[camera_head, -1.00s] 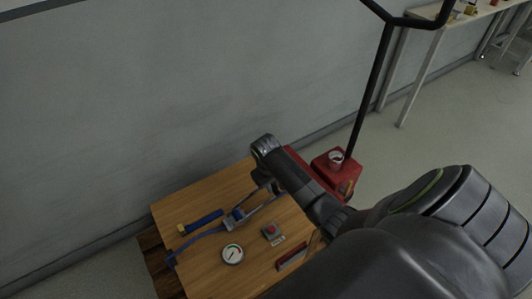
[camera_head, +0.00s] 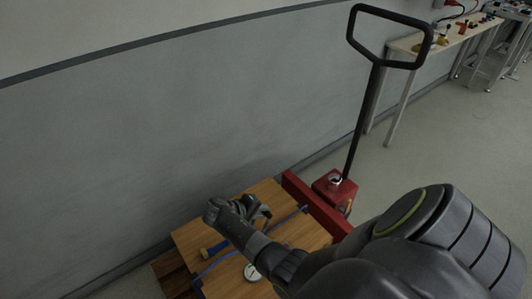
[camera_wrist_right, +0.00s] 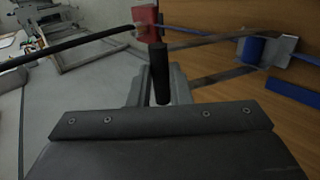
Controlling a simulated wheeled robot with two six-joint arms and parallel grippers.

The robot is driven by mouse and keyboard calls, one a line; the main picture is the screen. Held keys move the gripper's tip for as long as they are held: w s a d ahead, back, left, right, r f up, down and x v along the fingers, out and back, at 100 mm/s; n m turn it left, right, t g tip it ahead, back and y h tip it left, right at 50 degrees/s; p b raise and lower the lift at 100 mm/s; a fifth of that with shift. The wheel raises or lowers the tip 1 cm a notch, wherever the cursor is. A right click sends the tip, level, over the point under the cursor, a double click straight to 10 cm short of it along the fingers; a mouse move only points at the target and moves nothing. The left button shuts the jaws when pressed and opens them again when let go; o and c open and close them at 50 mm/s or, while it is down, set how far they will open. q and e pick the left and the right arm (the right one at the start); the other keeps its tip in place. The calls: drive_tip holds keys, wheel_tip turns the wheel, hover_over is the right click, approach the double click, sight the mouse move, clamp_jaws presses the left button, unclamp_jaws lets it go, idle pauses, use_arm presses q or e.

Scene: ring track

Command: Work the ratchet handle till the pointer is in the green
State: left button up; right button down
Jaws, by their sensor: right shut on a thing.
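My right gripper (camera_head: 264,211) is over the wooden top, its arm coming in from the lower right. In the right wrist view it is shut on the dark, round grip of the ratchet handle (camera_wrist_right: 160,76). My arm hides most of the ratchet body in the head view. A blue strap (camera_head: 220,262) runs across the top on both sides of it. The white dial gauge (camera_head: 251,272) lies at the front, partly covered by my arm; its pointer and green zone are too small to read. My left gripper is not in view.
A red pallet truck (camera_head: 333,187) with a tall black handle (camera_head: 365,110) stands behind right. A grey wall (camera_head: 180,130) rises behind. A bench (camera_head: 455,35) is far right.

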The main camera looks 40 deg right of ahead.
drive_tip(key=a, duration=0.4)
drive_tip(key=shift+s+a+f, duration=0.25)
drive_tip(key=shift+a, duration=0.15)
drive_tip(key=c, duration=1.4)
unclamp_jaws()
drive_tip(key=shift+w+f, duration=0.15)
drive_tip(key=shift+o, duration=0.4)
drive_tip(key=shift+w+d, duration=0.1)
drive_tip(key=shift+d, duration=0.05)
drive_tip(key=shift+r+p, duration=0.2)
drive_tip(key=shift+p, duration=0.1)
